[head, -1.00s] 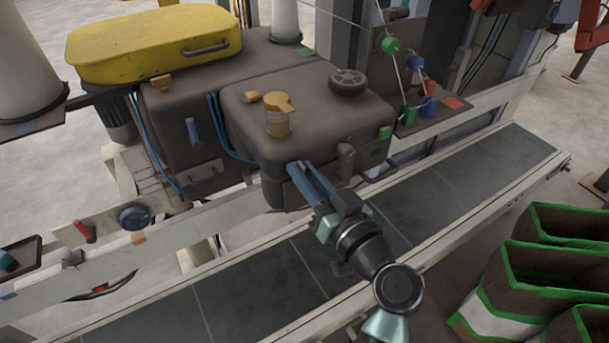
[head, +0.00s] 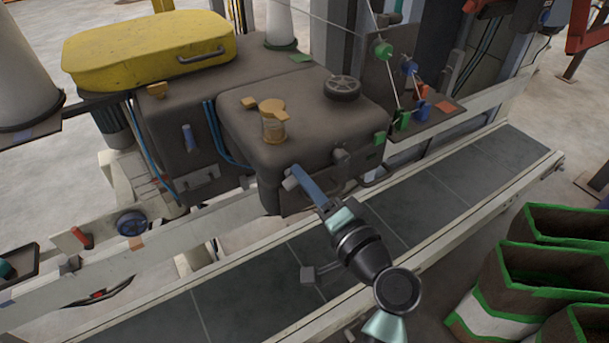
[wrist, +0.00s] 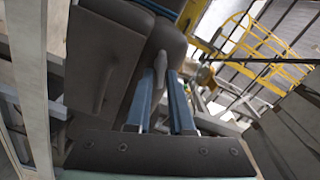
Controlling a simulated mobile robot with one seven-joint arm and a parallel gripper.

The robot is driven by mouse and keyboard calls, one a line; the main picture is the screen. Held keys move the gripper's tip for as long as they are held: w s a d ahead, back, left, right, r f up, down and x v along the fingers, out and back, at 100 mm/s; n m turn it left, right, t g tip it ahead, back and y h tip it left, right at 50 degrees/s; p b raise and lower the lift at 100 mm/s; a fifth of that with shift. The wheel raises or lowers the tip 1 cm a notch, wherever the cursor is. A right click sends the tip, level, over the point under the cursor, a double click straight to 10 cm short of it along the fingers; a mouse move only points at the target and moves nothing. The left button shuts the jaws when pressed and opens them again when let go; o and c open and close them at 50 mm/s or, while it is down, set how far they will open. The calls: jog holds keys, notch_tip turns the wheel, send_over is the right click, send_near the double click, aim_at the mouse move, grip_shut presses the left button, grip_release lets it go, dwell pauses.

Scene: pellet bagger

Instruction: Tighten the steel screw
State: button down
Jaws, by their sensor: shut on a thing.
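The steel screw is a grey wing-shaped piece that shows between my blue fingers in the wrist view (wrist: 156,75). In the head view its end (head: 290,183) pokes out beside the fingertips, at the front face of the dark machine box (head: 320,130). My gripper (head: 298,174) is shut on the screw, with a finger on either side of it in the wrist view. In the head view the fingers overlap nearly edge-on. The screw's seat in the box is hidden, so I cannot tell how deep it sits.
A conveyor (head: 255,285) runs below the box, under my arm. On the box top are an amber-capped cup (head: 274,125) and a dark knob (head: 342,88). A grey handle (head: 341,163) sits right of my fingers. Green-edged bags (head: 530,270) stand at the lower right.

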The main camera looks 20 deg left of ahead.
jog(key=shift+f+m+p, duration=0.2)
jog(key=shift+m+p, duration=0.5)
jog(key=shift+m, duration=1.2)
jog(key=c, duration=0.9)
grip_release()
jog(key=shift+c, duration=0.2)
jog(key=shift+d, duration=0.1)
jog(key=b+v, duration=0.3)
jog(key=v, duration=1)
jog(key=shift+w, duration=0.1)
